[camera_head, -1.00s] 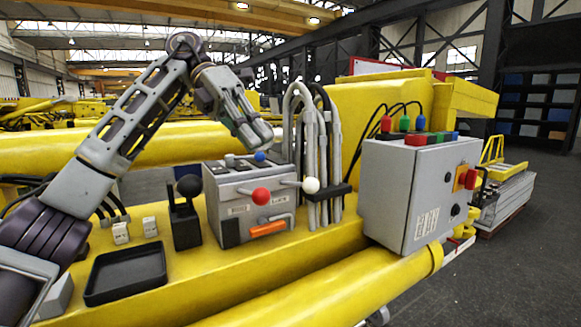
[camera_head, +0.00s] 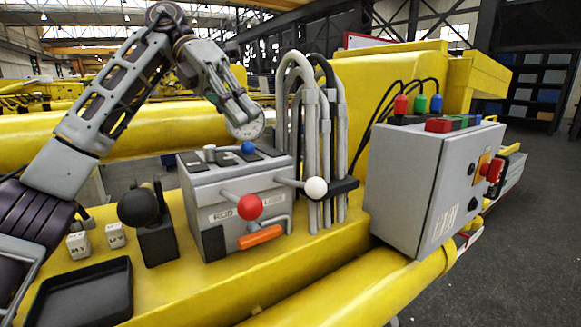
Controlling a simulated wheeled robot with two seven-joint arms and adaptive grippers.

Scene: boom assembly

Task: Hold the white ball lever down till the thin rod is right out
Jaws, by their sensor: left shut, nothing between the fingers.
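The white ball lever (camera_head: 316,188) sticks out to the right from the front of the grey valve box (camera_head: 215,185), its arm roughly level. A red ball lever (camera_head: 249,207) is beside it, over a partly readable label that looks like "ROD". My left gripper (camera_head: 246,122) is shut and empty, above and behind the box, near the blue knob (camera_head: 248,148) on its top. It is up and left of the white ball, clear of it. A pale round disc shows at its fingertips; I cannot tell what it belongs to. I cannot make out the thin rod. My right gripper is out of view.
Grey and black hoses (camera_head: 310,140) rise just behind the white ball. A control box (camera_head: 415,185) with coloured buttons stands to the right. A black ball lever (camera_head: 138,208), small white blocks (camera_head: 78,244) and a black tray (camera_head: 85,295) are left on the yellow beam.

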